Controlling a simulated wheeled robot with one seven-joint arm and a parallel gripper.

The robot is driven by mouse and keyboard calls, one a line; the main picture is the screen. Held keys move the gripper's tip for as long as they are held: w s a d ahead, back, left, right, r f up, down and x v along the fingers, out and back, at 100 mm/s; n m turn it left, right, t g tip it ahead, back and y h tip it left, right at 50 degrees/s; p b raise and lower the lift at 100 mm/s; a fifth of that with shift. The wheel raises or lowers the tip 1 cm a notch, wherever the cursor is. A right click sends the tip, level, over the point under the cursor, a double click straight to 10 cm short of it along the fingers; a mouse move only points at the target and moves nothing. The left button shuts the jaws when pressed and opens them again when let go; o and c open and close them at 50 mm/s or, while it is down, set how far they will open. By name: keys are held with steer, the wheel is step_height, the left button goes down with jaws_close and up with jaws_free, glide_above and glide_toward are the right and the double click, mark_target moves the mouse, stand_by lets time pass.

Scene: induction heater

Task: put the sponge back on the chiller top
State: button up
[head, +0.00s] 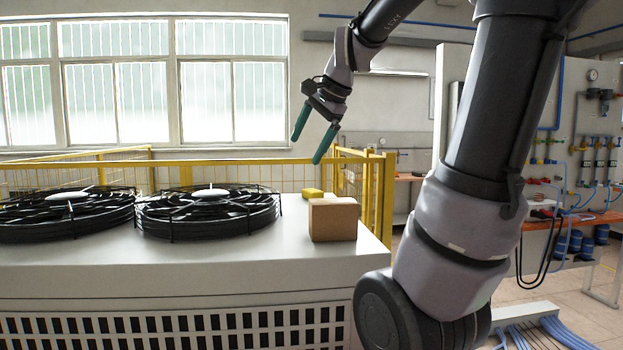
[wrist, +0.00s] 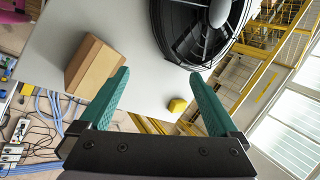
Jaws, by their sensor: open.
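The sponge looks to be the small yellow block (head: 312,193) on the chiller top (head: 270,255), just behind a brown box. In the wrist view the yellow block (wrist: 177,105) lies near the edge of the grey top, between my green fingers and beyond them. My gripper (head: 312,146) is open and empty, in the air above the yellow block and the box. It also shows in the wrist view (wrist: 162,92), with its two green fingers spread apart. Part of the yellow block is hidden by the box in the head view.
The brown box (head: 333,220) stands near the right edge of the chiller top. Two black fans (head: 208,212) (head: 62,213) take up the left and middle. A yellow railing (head: 380,195) runs behind and right. Bare top lies in front of the fans.

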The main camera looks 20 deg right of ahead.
steer(key=s+a+f+n, duration=0.2)
steer(key=s+f+n, duration=0.1)
steer(key=s+n, duration=0.2)
steer(key=s+a+f+n+t, duration=0.1)
steer(key=s+a+f+n, duration=0.2)
steer(key=s, duration=0.5)
steer(key=shift+s+f+n+h, duration=0.15)
steer(key=shift+n+h, duration=0.15)
steer(key=shift+n, duration=0.6)
